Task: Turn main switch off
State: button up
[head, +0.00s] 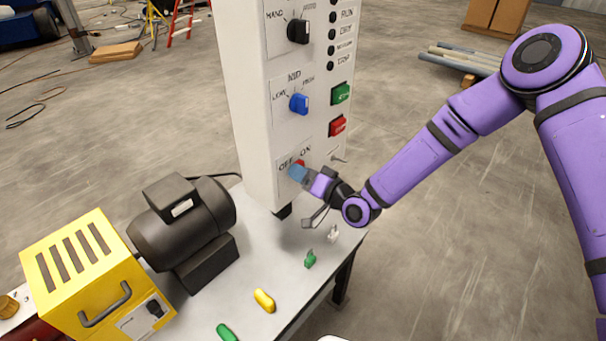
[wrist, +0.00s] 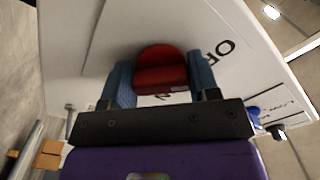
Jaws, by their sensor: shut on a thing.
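The main switch is a red knob (head: 299,163) low on the front of the white control panel (head: 262,130), with OFF printed to its left and ON to its right. In the wrist view the red knob (wrist: 160,68) sits between the blue fingers of my gripper (wrist: 160,82). In the head view my gripper (head: 298,172) is at the panel face and covers most of the knob. My gripper is shut on the knob. The OFF label (wrist: 218,52) shows beside it in the wrist view; the ON label is partly hidden. Which label the knob points to, I cannot tell.
Above are a blue selector (head: 299,103), a black selector (head: 298,31), a green button (head: 341,93) and a red button (head: 338,127). A small toggle (head: 339,158) is right of my gripper. A motor (head: 185,225) and loose small parts are on the table.

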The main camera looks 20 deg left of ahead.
jog(key=o, duration=0.9)
jog(key=shift+d, duration=0.15)
jog(key=v, duration=1)
jog(key=shift+s+d, duration=0.1)
jog(key=shift+d, duration=0.2)
